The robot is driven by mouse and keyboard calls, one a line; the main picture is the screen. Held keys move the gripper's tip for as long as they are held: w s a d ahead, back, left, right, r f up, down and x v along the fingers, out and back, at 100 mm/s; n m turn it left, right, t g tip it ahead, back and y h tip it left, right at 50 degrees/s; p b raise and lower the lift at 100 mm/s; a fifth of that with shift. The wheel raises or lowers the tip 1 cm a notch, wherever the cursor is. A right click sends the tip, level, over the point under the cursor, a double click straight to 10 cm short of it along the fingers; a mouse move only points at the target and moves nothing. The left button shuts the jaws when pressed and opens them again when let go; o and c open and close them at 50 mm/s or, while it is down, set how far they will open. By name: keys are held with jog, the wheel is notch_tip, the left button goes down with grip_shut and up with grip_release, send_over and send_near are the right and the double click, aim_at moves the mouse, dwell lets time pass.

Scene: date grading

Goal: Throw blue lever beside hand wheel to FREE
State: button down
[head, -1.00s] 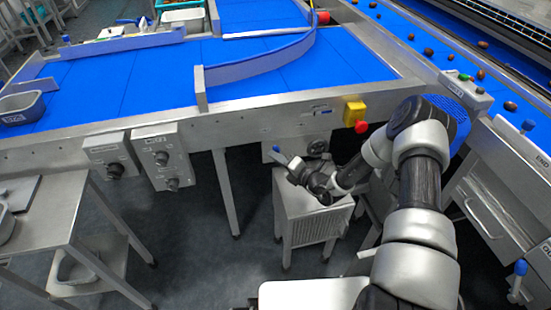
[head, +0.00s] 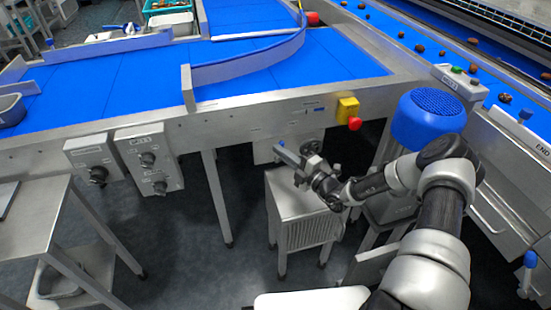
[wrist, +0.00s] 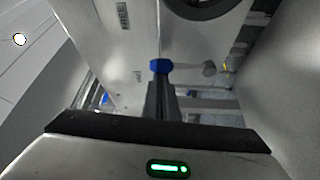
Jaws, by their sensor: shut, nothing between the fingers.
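The blue lever knob (wrist: 160,66) shows in the middle of the wrist view, straight beyond my gripper's fingertips (wrist: 160,88). Whether they touch it I cannot tell. My fingers are shut with nothing between them and hide what lies behind them. The FREE label (wrist: 122,15) is on the pale plate to the upper left, and a second, unreadable label (wrist: 137,76) is lower down. The dark hand wheel (wrist: 205,6) is at the top right of the knob.
A grey vented cabinet (head: 300,208) stands below my gripper. A yellow box with a red button (head: 348,108) is on the conveyor frame above right. A blue motor cover (head: 428,118) is close to my arm. Two control boxes (head: 148,160) hang at the left.

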jog(key=shift+w+d+f+m+b, duration=0.15)
jog(key=shift+d+m+b, duration=0.15)
jog(key=shift+d, duration=0.35)
jog(key=shift+w+d+f+m+b, duration=0.15)
jog(key=shift+d+m, duration=0.15)
jog(key=shift+d, duration=0.3)
jog(key=shift+d, duration=0.1)
